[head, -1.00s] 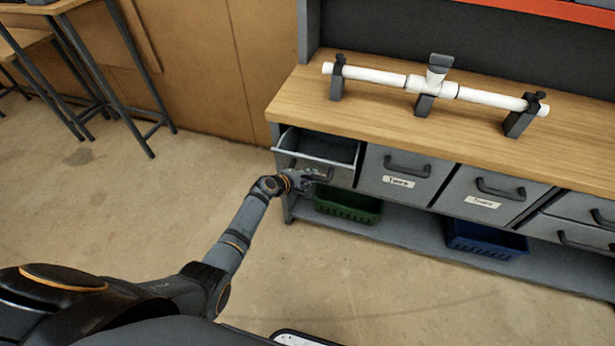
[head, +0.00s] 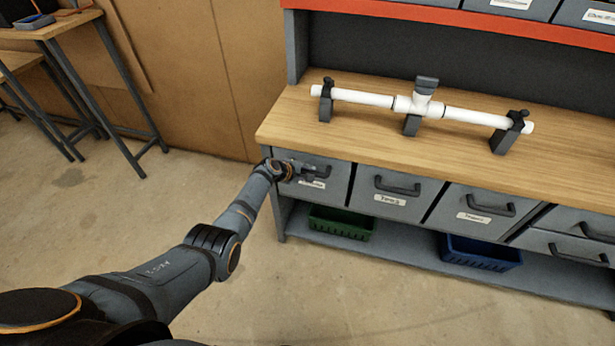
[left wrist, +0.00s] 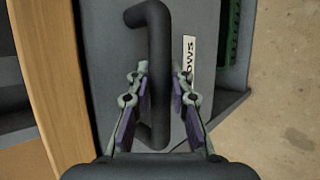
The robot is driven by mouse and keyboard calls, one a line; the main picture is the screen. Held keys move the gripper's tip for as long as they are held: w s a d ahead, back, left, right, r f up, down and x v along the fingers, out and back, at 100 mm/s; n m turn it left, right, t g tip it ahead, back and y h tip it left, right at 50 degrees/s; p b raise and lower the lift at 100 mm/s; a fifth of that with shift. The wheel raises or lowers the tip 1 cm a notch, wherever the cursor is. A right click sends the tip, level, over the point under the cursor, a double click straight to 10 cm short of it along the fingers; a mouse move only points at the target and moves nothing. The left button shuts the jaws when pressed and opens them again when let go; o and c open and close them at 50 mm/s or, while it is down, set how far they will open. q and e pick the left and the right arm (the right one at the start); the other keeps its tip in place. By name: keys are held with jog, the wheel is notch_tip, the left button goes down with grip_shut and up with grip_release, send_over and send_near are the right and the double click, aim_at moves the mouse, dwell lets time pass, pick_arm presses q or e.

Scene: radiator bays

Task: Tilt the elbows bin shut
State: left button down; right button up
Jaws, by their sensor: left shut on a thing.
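The elbows bin (head: 335,196) is the grey bin at the left end of the row under the worktop. Its front stands upright, in line with the neighbouring bins, and no opening shows above it. My left gripper (head: 306,171) is at its front, shut on the dark bin handle (left wrist: 157,75). In the left wrist view the fingers (left wrist: 157,90) lie on both sides of the handle. The label (left wrist: 190,62) beside it is partly hidden, with its last letters "ows" readable. My right gripper is not in view.
More grey bins (head: 393,193) continue to the right. A green crate (head: 341,222) and a blue crate (head: 480,252) sit on the shelf below. A white pipe (head: 463,115) rests in holders on the wooden worktop (head: 290,115). The floor in front is clear.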

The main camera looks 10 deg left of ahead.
pick_arm(q)
jog(key=shift+w+r, duration=0.25)
jog(key=shift+w, duration=0.05)
jog(key=shift+w+r, duration=0.1)
jog(key=shift+r, duration=0.05)
jog(key=c, duration=1.5)
grip_release()
jog(key=shift+s+a, duration=0.2)
jog(key=shift+s, duration=0.1)
jog(key=v, duration=1.1)
jog(key=shift+s, duration=0.2)
